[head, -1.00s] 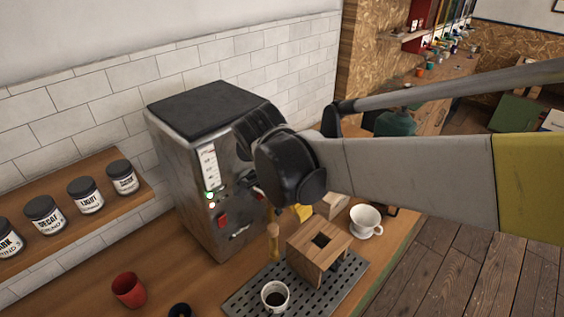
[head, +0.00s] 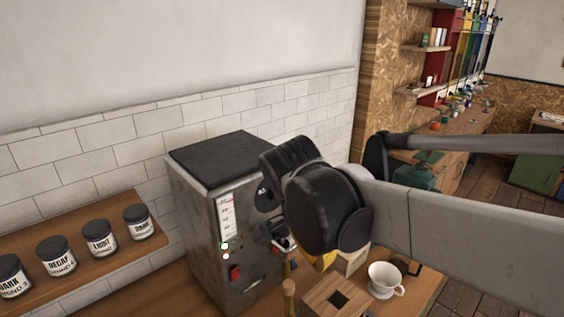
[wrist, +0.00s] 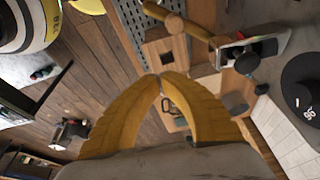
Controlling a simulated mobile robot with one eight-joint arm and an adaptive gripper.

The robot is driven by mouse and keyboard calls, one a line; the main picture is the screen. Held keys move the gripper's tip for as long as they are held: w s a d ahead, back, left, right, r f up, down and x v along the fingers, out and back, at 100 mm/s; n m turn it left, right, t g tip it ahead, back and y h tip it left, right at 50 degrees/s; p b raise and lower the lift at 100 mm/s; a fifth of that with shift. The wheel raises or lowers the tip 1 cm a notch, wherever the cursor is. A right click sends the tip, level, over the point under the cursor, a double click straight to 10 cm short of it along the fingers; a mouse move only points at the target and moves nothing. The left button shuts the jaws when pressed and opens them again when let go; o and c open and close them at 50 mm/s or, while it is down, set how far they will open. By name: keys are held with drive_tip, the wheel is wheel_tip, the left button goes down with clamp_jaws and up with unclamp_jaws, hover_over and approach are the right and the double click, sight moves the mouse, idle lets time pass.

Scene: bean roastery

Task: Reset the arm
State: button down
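My gripper (wrist: 161,77) shows in the wrist view as two curved yellow fingers. Their tips meet, with nothing seen held between them. In the head view the black wrist joint hides most of my gripper, and only a bit of yellow (head: 325,261) shows below it. My arm reaches in from the right, in front of the steel machine (head: 205,213) and above the counter.
A wooden block with a square hole (head: 322,297) and a white cup (head: 384,281) stand below my arm. The block also shows in the wrist view (wrist: 178,48). Labelled jars (head: 99,238) line a shelf at left. Open floor (wrist: 85,50) lies beside the counter.

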drive_tip(key=s+d+f+n+t+y+b, duration=0.1)
drive_tip(key=s+d+f+n+t+b, duration=0.1)
drive_tip(key=s+d+f+n+b, duration=0.2)
drive_tip(key=s+d+f+n+t+y+b, duration=0.1)
drive_tip(key=s+d+f+n+t+b, duration=0.2)
drive_tip(key=d+f+n+b, duration=0.3)
wheel_tip(320, 180, down, 9)
drive_tip(key=s+n+b, duration=0.1)
drive_tip(key=b, duration=0.3)
drive_tip(key=shift+s+d+y, duration=0.15)
drive_tip(key=shift+d+y, duration=0.05)
drive_tip(key=shift+y, duration=0.2)
